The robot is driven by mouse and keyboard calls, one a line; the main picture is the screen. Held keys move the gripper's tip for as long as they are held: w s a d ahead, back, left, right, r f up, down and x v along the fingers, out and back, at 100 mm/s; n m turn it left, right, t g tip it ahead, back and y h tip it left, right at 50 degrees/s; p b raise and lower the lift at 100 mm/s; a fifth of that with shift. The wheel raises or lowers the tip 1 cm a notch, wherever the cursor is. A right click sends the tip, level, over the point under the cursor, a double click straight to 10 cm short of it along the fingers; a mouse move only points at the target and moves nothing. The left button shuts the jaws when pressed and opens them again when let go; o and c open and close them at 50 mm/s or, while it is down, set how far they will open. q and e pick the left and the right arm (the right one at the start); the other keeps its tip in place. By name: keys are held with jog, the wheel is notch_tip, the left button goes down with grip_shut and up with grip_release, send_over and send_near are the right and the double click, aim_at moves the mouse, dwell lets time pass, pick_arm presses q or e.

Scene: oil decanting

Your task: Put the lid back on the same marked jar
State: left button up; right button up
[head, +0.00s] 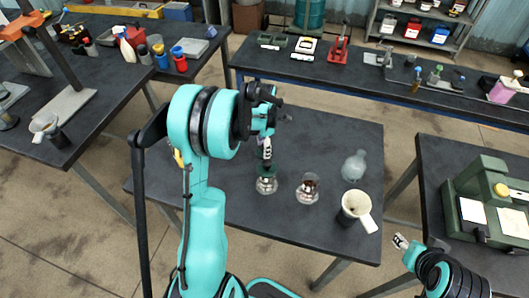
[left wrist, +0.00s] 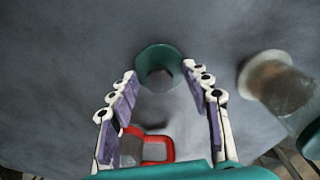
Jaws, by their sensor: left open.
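A small clear jar (head: 266,187) with a dark green top (head: 267,171) stands near the middle of the table. The left wrist view shows a green round piece (left wrist: 159,62) with a dark middle, just beyond my fingertips; I cannot tell whether it is a loose lid. My left gripper (head: 266,152) is over the green-topped jar, pointing down. Its fingers (left wrist: 170,85) are spread with nothing clamped between them. A second jar (head: 308,189) with brown contents stands to the right; it also shows in the left wrist view (left wrist: 275,78). My right gripper (head: 401,241) is low at the right, its opening unclear.
A round clear flask (head: 354,166) and a cream jug (head: 356,205) stand on the right part of the table (head: 335,130). A red-framed item (left wrist: 160,147) lies low between my fingers' bases in the wrist view. Green equipment (head: 475,200) stands on the right table.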

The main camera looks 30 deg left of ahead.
dwell(0.3)
pick_arm(q)
jog(key=c, duration=1)
jog(key=shift+o, duration=0.2)
jog(key=shift+r, duration=0.15)
jog(key=shift+r, duration=0.3)
jog(key=r, duration=0.1)
jog(key=r+p, duration=0.1)
jog(key=r, duration=0.2)
jog(key=shift+w+d+p, duration=0.1)
jog(key=shift+d+p, duration=0.2)
jog(key=shift+p, duration=0.05)
jog(key=w+d+r+p, duration=0.1)
jog(key=w+d+r, duration=0.3)
jog(key=d, duration=0.6)
notch_tip(320, 180, up, 2)
jog(key=shift+w+r+p, duration=0.1)
jog(key=shift+w+p, duration=0.05)
jog(key=shift+p, duration=0.25)
jog(key=shift+d, duration=0.1)
